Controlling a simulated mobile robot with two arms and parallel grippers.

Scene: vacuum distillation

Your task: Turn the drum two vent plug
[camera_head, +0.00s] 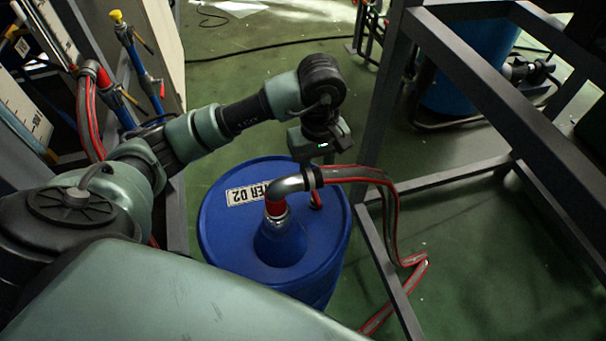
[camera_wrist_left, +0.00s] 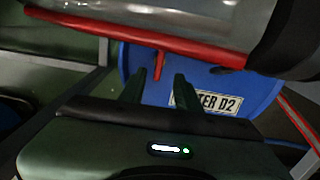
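The blue drum (camera_head: 225,225) carries a white label (camera_head: 249,194) ending in "TER D2", which also shows in the left wrist view (camera_wrist_left: 206,101). A small red vent plug (camera_head: 317,201) stands on the drum lid, partly hidden by the hose; it shows as a thin red stem in the left wrist view (camera_wrist_left: 158,66). My left gripper (camera_head: 322,160) is above the lid near the plug, partly hidden behind the hose. In the left wrist view its two fingers (camera_wrist_left: 157,88) are apart with nothing between them, and the plug appears beyond the gap. My right gripper is not in view.
A clear hose with red stripes (camera_head: 345,174) rises from the drum's centre fitting (camera_head: 277,210) and passes close to my left gripper. A grey metal frame (camera_head: 385,130) stands to the right. Blue-and-red pipes (camera_head: 143,68) stand at upper left.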

